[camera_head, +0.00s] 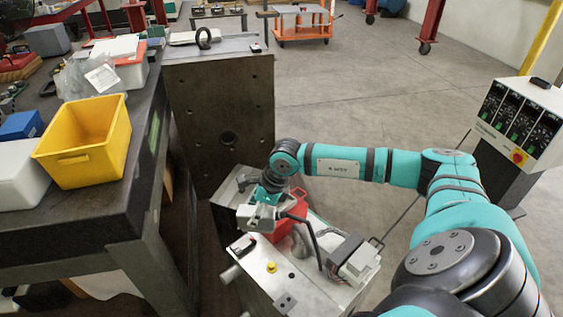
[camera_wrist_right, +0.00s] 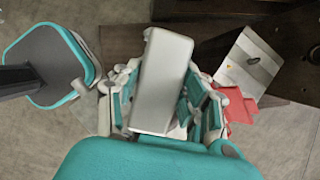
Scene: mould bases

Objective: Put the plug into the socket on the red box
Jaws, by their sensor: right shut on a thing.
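My right gripper (camera_head: 264,204) is above the pale metal mould base at the lower middle of the head view. It is shut on a light grey block-shaped plug (camera_head: 262,219), which also fills the space between the fingers (camera_wrist_right: 160,118) in the right wrist view (camera_wrist_right: 163,75). My left gripper is out of view.
A grey connector block (camera_head: 355,260) with a black cable (camera_head: 312,240) sits at the right of the mould base (camera_head: 275,280). A tall dark plate (camera_head: 222,115) stands behind. A yellow bin (camera_head: 85,140) is on the workbench at left. A control cabinet (camera_head: 520,120) stands at right.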

